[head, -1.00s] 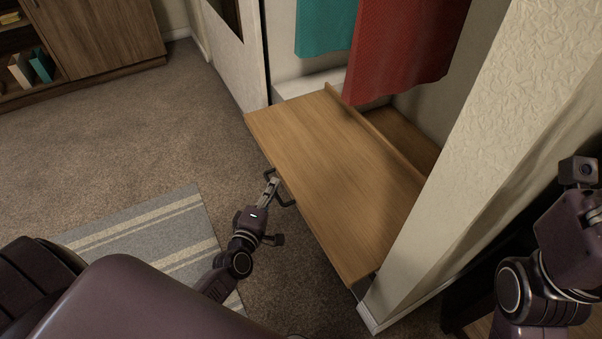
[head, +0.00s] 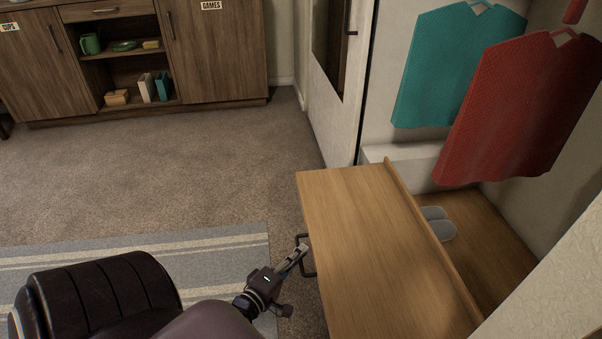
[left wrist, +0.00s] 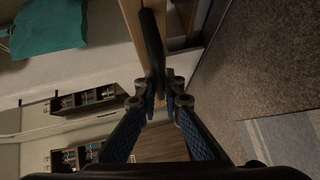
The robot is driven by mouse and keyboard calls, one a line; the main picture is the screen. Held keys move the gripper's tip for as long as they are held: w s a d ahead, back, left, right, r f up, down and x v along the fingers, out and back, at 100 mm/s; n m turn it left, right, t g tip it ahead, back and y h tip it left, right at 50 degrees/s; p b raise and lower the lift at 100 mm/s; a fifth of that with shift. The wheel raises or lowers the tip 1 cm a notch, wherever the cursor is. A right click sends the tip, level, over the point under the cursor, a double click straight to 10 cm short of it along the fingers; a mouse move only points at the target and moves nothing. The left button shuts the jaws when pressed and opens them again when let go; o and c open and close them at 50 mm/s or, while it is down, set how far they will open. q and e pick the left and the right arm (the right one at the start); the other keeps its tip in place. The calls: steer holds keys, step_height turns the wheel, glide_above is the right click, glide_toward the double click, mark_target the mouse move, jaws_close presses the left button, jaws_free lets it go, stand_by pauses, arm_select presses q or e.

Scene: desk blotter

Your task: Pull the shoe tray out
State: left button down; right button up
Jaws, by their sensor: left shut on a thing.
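The shoe tray is a wooden pull-out piece (head: 365,240) in the head view, standing out of the closet opening, with a raised lip along its far side. A dark bar handle (head: 307,270) sits on its left edge. My left gripper (head: 301,249) is shut on this handle. In the left wrist view the handle (left wrist: 152,45) runs down between the fingertips of my left gripper (left wrist: 160,90). My right gripper is out of view.
A teal garment (head: 450,65) and a red garment (head: 520,110) hang above. A white door (head: 335,80) stands beyond the tray. A wooden cabinet (head: 215,50) is at the back. Open carpet (head: 170,180) and a striped rug (head: 200,262) lie left of the tray.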

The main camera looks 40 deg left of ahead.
arm_select(q)
steer(key=c, duration=2.1)
jaws_free()
steer(key=shift+s, duration=0.1)
steer(key=s, duration=0.4)
steer(key=s+d+r, duration=0.1)
steer(key=s, duration=0.6)
steer(key=shift+s+d+r, duration=0.3)
